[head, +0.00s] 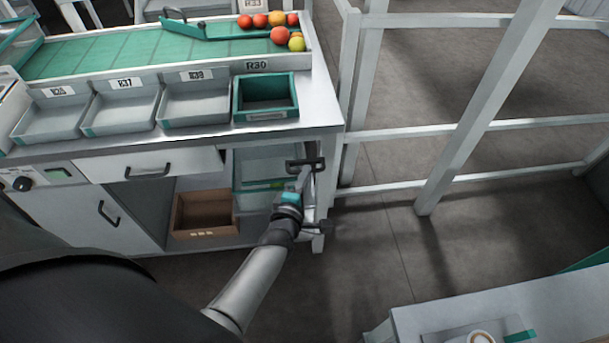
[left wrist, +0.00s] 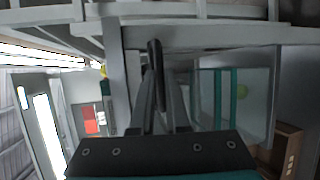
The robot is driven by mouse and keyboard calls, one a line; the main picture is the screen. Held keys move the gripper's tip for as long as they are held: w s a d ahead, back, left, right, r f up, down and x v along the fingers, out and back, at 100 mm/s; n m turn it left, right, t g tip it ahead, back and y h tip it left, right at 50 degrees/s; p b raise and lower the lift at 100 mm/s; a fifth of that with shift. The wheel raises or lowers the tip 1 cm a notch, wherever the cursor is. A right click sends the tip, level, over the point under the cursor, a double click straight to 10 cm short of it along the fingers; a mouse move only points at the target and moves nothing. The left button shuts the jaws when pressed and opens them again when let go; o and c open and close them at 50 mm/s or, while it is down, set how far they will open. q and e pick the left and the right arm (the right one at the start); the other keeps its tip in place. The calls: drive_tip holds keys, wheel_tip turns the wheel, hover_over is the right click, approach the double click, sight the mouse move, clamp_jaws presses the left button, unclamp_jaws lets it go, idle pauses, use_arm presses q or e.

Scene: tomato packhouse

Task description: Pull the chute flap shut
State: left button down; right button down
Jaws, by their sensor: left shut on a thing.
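My left gripper (head: 304,174) is at the right end of the bench, under the bench top. It is shut on a dark bar handle (head: 292,164). In the left wrist view the fingers close around this dark handle (left wrist: 155,53). The handle seems to belong to the chute flap, whose own panel I cannot clearly make out behind the gripper and wrist. My right gripper is not in view.
On the bench are grey trays (head: 120,112), a teal tray (head: 237,105) and a sorting belt (head: 110,52) with several tomatoes (head: 279,36). A cardboard box (head: 205,234) stands on the lower shelf. A white rail frame (head: 400,131) stands at right.

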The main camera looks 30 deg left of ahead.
use_arm(q)
drive_tip(key=shift+w+d+r+p, duration=0.1)
drive_tip(key=shift+w+r+p, duration=0.2)
drive_tip(key=shift+r, duration=0.3)
drive_tip(key=shift+w+d+r+p, duration=0.15)
drive_tip(key=shift+r+p, duration=0.15)
drive_tip(key=shift+r, duration=0.25)
drive_tip(key=shift+a, duration=0.1)
drive_tip(key=c, duration=0.9)
unclamp_jaws()
drive_tip(key=shift+s, duration=0.15)
drive_tip(key=shift+s, duration=0.1)
drive_tip(key=p+v, duration=0.2)
drive_tip(key=v, duration=1.3)
drive_tip(key=shift+s+p, duration=0.15)
drive_tip(key=shift+p, duration=0.15)
drive_tip(key=shift+f, duration=0.15)
